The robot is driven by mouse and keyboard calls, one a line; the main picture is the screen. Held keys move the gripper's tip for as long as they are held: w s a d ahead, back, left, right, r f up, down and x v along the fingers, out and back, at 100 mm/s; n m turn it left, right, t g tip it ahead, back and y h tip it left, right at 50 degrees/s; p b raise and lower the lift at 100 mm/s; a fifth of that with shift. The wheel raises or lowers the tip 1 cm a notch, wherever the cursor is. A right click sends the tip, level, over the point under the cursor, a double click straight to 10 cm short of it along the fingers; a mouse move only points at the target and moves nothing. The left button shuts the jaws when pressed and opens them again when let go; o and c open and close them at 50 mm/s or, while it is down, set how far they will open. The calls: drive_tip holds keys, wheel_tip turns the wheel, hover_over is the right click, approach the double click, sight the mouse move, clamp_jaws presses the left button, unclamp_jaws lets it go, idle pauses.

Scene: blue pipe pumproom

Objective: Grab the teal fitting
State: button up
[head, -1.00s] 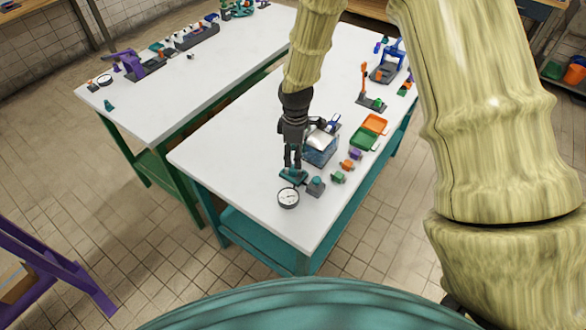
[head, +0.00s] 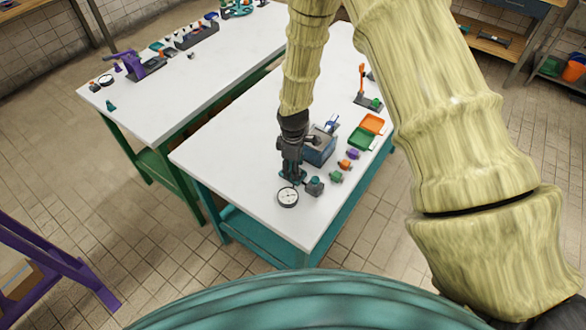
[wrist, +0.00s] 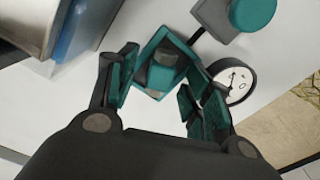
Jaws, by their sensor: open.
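The teal fitting (wrist: 158,68) shows in the wrist view as a teal, square-edged piece with a grey and teal middle, on the white table. It lies just beyond and partly between the fingertips of my gripper (wrist: 162,88). The fingers are open, with teal pads on either side, and I see no grip on the fitting. In the head view my gripper (head: 291,177) points down at the table near the dial gauge, and it hides most of the fitting.
A grey block with a teal knob (head: 315,187) and a white dial gauge (head: 288,197) stand close by. A blue-grey box (head: 319,151) is right behind the gripper. Small green, orange and purple parts and two trays lie farther right. The table's left side is clear.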

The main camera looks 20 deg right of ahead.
drive_tip(key=shift+f, duration=0.1)
clamp_jaws()
idle(0.4)
